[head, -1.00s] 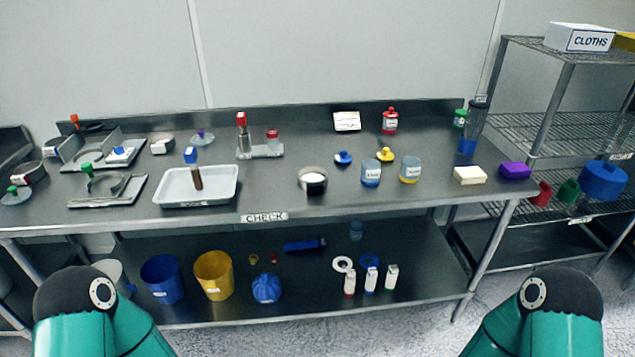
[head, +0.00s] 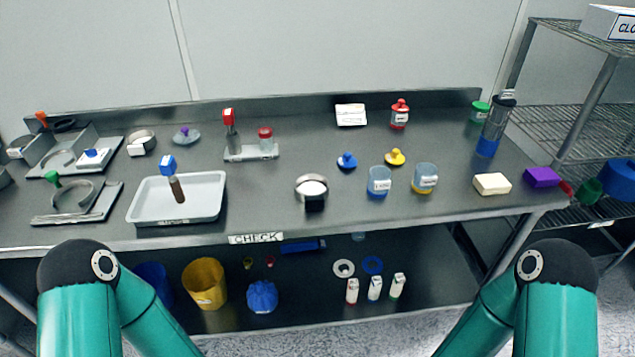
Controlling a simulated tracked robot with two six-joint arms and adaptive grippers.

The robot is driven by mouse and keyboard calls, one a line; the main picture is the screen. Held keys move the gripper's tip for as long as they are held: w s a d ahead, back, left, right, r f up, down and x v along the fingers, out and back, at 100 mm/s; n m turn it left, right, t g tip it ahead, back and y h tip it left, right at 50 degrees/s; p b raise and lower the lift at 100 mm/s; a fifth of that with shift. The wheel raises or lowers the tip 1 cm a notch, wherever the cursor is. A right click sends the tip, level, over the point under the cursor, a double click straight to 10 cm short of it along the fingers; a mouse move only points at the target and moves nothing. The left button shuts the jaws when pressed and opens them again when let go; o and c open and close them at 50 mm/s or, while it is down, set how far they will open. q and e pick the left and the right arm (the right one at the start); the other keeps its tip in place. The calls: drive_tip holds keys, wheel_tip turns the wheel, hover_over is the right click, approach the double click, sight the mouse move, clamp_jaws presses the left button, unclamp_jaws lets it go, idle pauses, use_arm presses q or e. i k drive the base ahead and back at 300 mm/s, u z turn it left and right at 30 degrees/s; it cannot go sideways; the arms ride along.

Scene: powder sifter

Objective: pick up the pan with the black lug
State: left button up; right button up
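A round metal pan (head: 311,184) with white contents stands on the table near the middle. A black lug (head: 314,204) is on its front side. Another round pan (head: 142,139) with a white block-like lug stands at the back left. Both of my arms show at the bottom of the head view, left and right, but neither gripper is in the picture.
A white tray (head: 143,212) with a blue-topped brush stands left of the pan. Two labelled jars (head: 379,182) stand to its right, with blue and yellow knobbed pieces behind. A cream block (head: 492,184) lies farther right. The table in front of the pan is clear.

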sight(312, 189)
drive_tip(key=z, duration=0.35)
drive_tip(key=i, duration=0.35)
drive_tip(key=u, duration=1.2)
drive_tip(key=k, duration=1.15)
drive_tip(key=z, duration=1)
drive_tip(key=i, duration=1)
drive_tip(key=z, duration=0.1)
